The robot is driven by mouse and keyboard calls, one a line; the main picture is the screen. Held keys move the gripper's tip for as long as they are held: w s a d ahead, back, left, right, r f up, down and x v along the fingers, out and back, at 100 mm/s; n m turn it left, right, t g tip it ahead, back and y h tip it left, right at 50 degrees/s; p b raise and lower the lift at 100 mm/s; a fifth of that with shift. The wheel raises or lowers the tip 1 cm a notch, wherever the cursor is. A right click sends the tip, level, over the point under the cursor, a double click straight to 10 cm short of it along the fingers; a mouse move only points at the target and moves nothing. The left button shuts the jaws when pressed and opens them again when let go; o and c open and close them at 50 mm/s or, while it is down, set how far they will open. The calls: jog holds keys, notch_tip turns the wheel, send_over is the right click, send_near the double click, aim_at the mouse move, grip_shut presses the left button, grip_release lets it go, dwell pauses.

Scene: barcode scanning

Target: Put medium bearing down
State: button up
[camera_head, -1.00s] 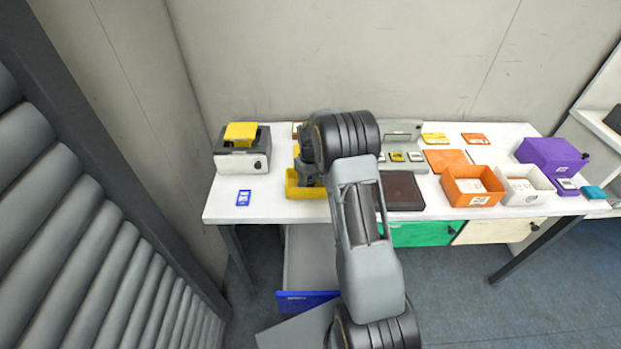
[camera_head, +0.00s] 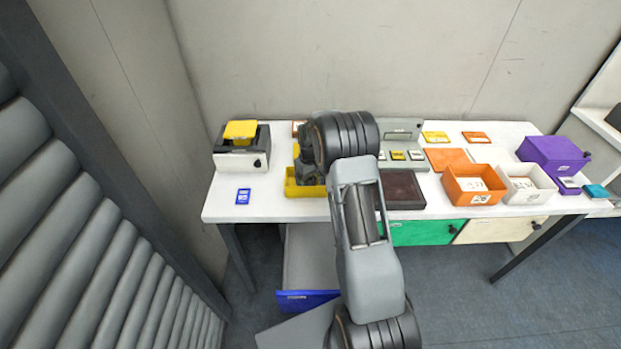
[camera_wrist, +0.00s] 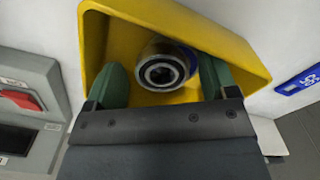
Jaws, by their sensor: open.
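The medium bearing (camera_wrist: 164,68) is a silver ring with a dark centre, inside the yellow bin (camera_wrist: 188,20) in the wrist view. My gripper (camera_wrist: 165,85) is open, with one green finger on each side of the bearing. A small gap seems to show at the fingers, but I cannot tell whether either touches it. I cannot tell whether the bearing rests on the bin's floor. In the head view the yellow bin (camera_head: 305,190) stands at the table's front left, and my arm hides the bearing and the fingertips.
A blue card (camera_head: 243,196) lies left of the bin. A black and white box with a yellow top (camera_head: 241,147) stands behind it. A dark brown tray (camera_head: 405,190), an orange bin (camera_head: 474,199) and a white bin (camera_head: 541,196) are to the right. A drawer (camera_head: 308,300) is open below.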

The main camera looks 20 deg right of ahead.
aim_at(310, 180)
jog(key=shift+r+p, duration=0.45)
jog(key=shift+r, duration=0.05)
notch_tip(310, 180, up, 12)
jog(key=s+a+r+t, duration=0.1)
jog(key=s+a+r, duration=0.3)
jog(key=s+r, duration=0.3)
jog(key=s+a+m+t, duration=0.1)
jog(key=s+a, duration=0.2)
jog(key=s, duration=0.7)
jog(key=s+a+m+t, duration=0.1)
jog(key=s+a, duration=0.3)
jog(key=s, duration=0.5)
jog(key=shift+s+r+t+b, duration=0.35)
jog(key=shift+t+b, duration=0.1)
jog(key=shift+t, duration=0.05)
